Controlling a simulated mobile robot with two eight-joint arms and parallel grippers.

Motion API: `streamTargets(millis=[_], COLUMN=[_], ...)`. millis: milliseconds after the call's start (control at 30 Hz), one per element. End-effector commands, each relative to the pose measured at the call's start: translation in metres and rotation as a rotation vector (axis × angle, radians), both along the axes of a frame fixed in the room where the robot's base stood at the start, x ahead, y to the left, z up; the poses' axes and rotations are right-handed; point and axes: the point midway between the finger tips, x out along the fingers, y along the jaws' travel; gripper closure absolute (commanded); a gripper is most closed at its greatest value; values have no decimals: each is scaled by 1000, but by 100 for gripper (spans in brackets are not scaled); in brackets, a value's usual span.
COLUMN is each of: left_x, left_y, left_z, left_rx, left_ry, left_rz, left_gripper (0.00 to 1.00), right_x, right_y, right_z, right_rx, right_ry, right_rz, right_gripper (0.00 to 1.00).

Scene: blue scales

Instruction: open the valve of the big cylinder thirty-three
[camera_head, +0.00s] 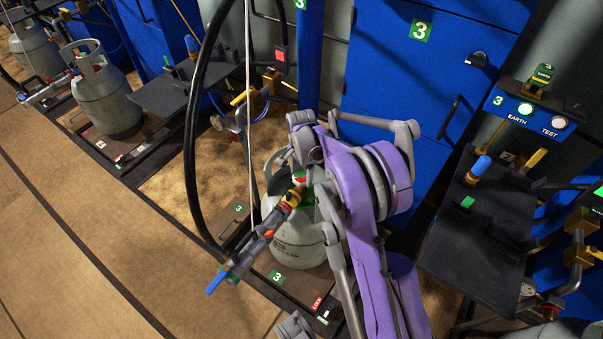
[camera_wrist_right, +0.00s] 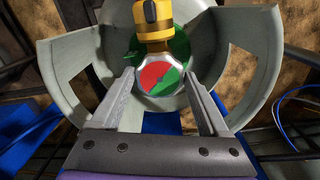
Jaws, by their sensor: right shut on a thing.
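The big cylinder (camera_head: 297,240) is pale grey and stands upright on a low platform, partly hidden by my purple right arm. Its collar (camera_wrist_right: 70,45) curves around the valve in the wrist view. The valve knob (camera_wrist_right: 160,78) has a round red and green face with a silver rim, under a yellow fitting (camera_wrist_right: 154,20). A bit of red and green shows at the valve in the head view (camera_head: 299,177). My right gripper (camera_wrist_right: 161,92) is shut on the knob, one finger on each side.
A regulator and hose assembly with a blue handle (camera_head: 216,281) reaches out from the valve. A black hose (camera_head: 190,130) loops on the left. Blue cabinets (camera_head: 400,75) stand behind; a dark shelf (camera_head: 475,230) is at right. Another cylinder (camera_head: 105,100) stands far left. The floor (camera_head: 90,240) at lower left is clear.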

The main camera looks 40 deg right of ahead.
Motion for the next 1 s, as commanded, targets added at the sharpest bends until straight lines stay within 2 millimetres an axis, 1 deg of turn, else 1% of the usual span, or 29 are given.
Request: streamTargets(millis=[1000], left_x=[-2], left_y=[0], left_z=[16], left_rx=[0], left_ry=[-5], left_rz=[0], left_gripper=[100], right_x=[-1], right_y=[-1], right_z=[1], right_rx=[0], right_ry=[0], right_rz=[963], right_gripper=[77])
